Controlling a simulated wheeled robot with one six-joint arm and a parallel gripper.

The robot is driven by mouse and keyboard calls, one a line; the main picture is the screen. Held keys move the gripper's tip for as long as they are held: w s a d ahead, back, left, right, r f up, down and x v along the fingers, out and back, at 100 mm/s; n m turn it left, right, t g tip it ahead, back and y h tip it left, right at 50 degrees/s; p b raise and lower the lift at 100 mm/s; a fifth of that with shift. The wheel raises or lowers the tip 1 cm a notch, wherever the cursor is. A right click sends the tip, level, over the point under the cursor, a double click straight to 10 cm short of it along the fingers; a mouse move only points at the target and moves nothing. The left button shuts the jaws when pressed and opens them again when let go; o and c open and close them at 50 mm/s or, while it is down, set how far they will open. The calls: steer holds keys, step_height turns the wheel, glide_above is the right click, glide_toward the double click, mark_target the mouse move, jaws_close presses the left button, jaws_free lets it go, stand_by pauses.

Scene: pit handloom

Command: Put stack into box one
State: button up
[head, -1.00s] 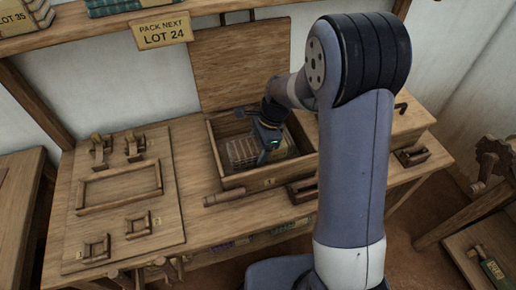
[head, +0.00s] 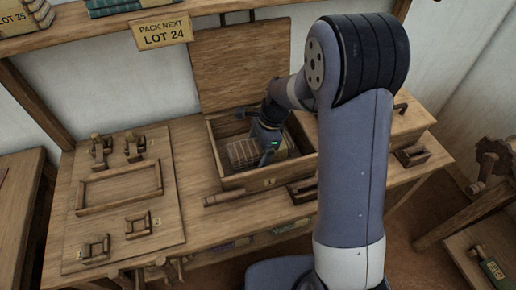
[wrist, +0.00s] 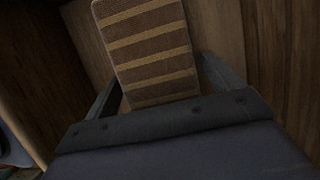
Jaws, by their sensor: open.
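The stack (head: 243,153) is a brown folded cloth bundle with tan stripes. It sits inside the open wooden box marked 1 (head: 240,181), towards its front left. My gripper (head: 268,158) reaches down into the box over the stack and hides part of it. In the wrist view the striped stack (wrist: 152,45) lies between the two spread fingers, with a gap visible on the left side. The wooden floor or wall of the box shows around it. Whether the stack's underside touches the box floor is hidden.
The box's lid (head: 240,65) stands raised behind. A wooden board with frames and blocks (head: 120,195) lies on the left of the bench. A wooden roller (head: 223,197) lies in front of the box. A "LOT 24" sign (head: 162,32) hangs from the shelf above.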

steer(key=v, duration=1.2)
stand_by(0.9)
